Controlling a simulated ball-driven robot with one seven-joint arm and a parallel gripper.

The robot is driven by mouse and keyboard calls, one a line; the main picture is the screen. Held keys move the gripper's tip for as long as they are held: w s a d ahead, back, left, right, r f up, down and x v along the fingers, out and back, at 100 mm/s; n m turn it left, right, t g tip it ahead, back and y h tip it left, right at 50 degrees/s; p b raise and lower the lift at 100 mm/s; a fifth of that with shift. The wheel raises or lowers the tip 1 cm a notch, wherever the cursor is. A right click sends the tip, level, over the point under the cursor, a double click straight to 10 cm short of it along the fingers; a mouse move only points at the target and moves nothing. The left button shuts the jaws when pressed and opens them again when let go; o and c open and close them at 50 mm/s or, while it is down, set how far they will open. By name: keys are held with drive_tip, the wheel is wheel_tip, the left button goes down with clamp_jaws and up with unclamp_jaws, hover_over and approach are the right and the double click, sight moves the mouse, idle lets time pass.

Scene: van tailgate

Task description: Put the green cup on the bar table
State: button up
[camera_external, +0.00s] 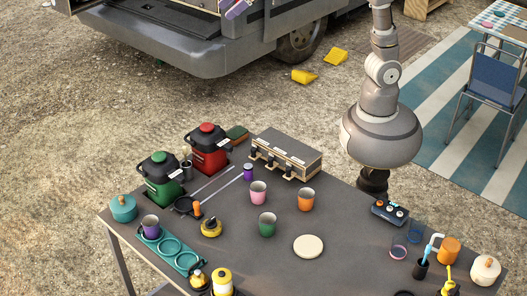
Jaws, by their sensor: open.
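The green cup (267,225) stands upright on the long dark table (325,218), left of a round cream disc (308,246). A pink cup (258,192) and an orange cup (305,199) stand behind it. The dark table carries drinks gear and looks like a bar table. My arm (379,100) rises at the table's far right side and leaves the picture at the top. My gripper is out of view, and nothing in view touches the green cup.
Green (160,184) and red (207,155) dispensers and a teal cup tray (172,250) stand on the left. A box with taps (286,154) stands at the back edge. Jars and glasses crowd the right end. A checked-cloth table (497,20) and blue chair (495,78) are at upper right.

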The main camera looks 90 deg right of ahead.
drive_tip(key=s+d+r+m+t+h, duration=0.2)
drive_tip(key=s+d+r+t, duration=0.3)
drive_tip(key=s+d+r, duration=0.8)
wheel_tip(320, 180, up, 3)
drive_tip(key=shift+d+r+m+h, duration=0.1)
drive_tip(key=shift+d+m+h, duration=0.2)
drive_tip(key=shift+d+m, duration=0.2)
drive_tip(key=shift+s, duration=0.1)
